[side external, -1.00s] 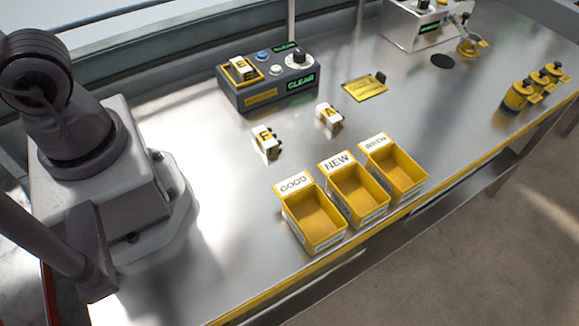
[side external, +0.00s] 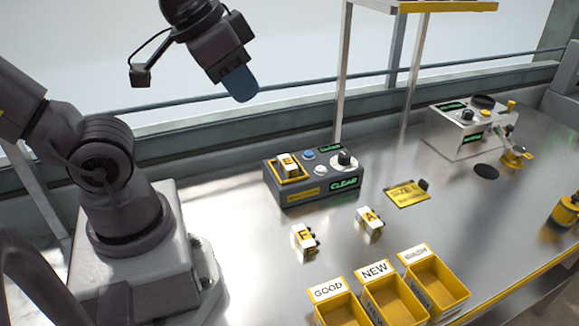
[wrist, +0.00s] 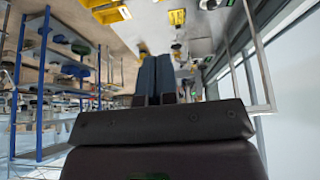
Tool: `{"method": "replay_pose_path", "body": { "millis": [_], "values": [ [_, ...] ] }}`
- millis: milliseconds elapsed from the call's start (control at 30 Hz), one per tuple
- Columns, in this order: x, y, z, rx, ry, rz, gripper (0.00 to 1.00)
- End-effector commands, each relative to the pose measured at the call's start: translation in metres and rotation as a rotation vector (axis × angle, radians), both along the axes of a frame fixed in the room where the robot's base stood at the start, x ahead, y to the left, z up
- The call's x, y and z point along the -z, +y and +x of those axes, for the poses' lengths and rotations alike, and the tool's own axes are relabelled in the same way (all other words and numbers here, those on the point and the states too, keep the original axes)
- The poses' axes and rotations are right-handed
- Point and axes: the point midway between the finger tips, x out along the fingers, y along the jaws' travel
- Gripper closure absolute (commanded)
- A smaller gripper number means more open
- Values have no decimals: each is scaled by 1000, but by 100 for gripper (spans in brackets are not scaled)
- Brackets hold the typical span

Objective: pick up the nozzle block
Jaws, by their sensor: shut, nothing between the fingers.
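Small white-and-yellow blocks with letters and dark nozzle ends are in the side external view. One marked F (side external: 303,241) stands on the metal bench, and one marked A (side external: 369,223) stands to its right. A third block (side external: 287,165) sits in a yellow-edged seat on the dark control box (side external: 315,185). I cannot tell which one the task names. My gripper (side external: 240,86) is shut and empty, high above the bench, above and left of the box and clear of all blocks. Its blue fingers (wrist: 155,78) are together in the wrist view.
Yellow bins labelled GOOD (side external: 338,300), NEW (side external: 385,289) and a third (side external: 428,266) stand at the front. A yellow card (side external: 407,195) lies right of the box. A grey machine (side external: 461,136) stands at the back right. A post and shelf rise behind the box.

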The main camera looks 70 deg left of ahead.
Motion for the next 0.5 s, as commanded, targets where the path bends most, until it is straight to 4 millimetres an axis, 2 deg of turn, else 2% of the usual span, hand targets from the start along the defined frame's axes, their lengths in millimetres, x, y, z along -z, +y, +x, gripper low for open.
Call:
{"method": "replay_pose_path", "body": {
  "millis": [33, 300, 500],
  "values": [
    [0, 0, 0, 0, 0, 0, 88],
    [0, 0, 0, 0, 0, 0, 26],
    [0, 0, 0, 0, 0, 0, 26]
  ]
}}
